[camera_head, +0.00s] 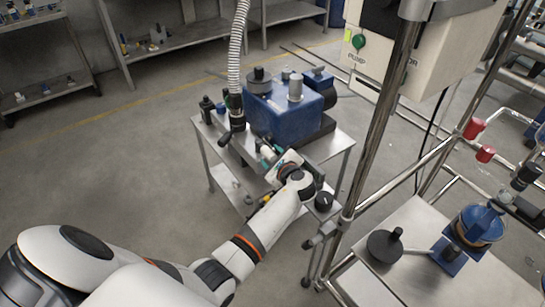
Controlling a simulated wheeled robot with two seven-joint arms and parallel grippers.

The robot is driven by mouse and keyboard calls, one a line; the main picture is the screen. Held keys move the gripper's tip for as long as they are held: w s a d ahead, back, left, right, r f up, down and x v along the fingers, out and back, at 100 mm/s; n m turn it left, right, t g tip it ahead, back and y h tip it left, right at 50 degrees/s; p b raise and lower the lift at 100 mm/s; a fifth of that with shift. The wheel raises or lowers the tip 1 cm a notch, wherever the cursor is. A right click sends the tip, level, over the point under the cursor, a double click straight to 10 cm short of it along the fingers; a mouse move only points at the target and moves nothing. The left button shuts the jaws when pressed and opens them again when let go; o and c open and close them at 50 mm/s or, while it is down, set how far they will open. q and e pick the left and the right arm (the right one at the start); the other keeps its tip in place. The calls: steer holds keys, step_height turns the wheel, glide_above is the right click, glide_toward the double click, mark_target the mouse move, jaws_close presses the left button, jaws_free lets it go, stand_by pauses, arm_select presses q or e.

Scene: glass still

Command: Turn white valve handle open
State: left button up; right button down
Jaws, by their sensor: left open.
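My left arm reaches in from the lower left. Its gripper (268,158) is open at the front edge of the small metal cart (325,148), close to the blue pump (285,108). A black-ended valve fitting (232,125) hangs at the end of the ribbed white hose, to the left of the gripper. I cannot make out a white valve handle for certain; the gripper and wrist cover part of the pump's front. I cannot tell whether the fingers touch anything. My right gripper is not in view.
A shiny metal pole (385,105) stands right of my wrist, beside a beige control box (425,45). A steel table (415,225) holds a black hand wheel (385,245) and a blue unit (468,232). Shelves (180,40) stand behind. The floor at left is clear.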

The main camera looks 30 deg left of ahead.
arm_select(q)
steer(key=p+v, duration=0.1)
steer(key=v, duration=1.1)
stand_by(0.5)
